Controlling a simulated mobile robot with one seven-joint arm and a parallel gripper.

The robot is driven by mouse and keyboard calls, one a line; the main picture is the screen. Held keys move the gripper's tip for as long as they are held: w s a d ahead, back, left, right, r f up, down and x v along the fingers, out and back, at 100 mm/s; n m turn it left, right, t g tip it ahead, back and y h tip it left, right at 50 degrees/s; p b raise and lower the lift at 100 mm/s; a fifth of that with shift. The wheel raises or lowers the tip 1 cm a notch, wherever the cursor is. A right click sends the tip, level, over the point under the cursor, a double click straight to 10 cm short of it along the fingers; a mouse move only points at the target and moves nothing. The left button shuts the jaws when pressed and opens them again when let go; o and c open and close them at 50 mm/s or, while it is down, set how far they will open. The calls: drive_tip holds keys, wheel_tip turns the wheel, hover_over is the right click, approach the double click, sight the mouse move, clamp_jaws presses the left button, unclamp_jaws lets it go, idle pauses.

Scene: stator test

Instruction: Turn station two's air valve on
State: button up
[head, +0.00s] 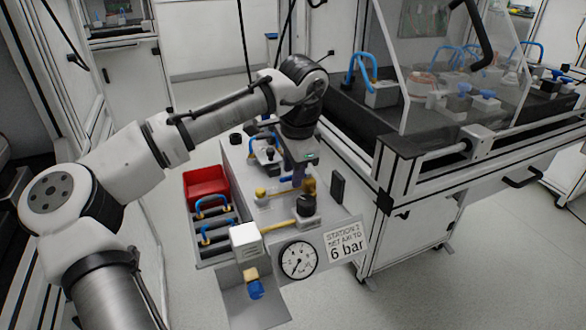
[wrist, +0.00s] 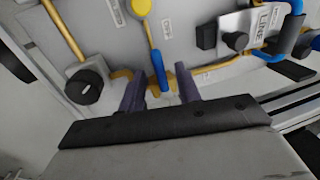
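The air valve shows in the wrist view as a yellow round hub (wrist: 141,7) with a thin lever ending in a blue grip (wrist: 160,72). My gripper (head: 301,180) points down over the station panel. In the wrist view its two dark fingers (wrist: 160,90) are apart, with the blue grip's end between them or just beyond; contact is not visible. The station 2 sign (head: 345,241) reads "set air to 6 bar". A round gauge (head: 299,260) sits beside it; its reading is too small.
A black knob (head: 307,205) stands close to my gripper, with yellow pipes around it. A dark upright block (head: 338,187) is to the right. A red bin (head: 206,185) is at the left. A worktable with clear guards (head: 400,145) stands at the right.

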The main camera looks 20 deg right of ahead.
clamp_jaws()
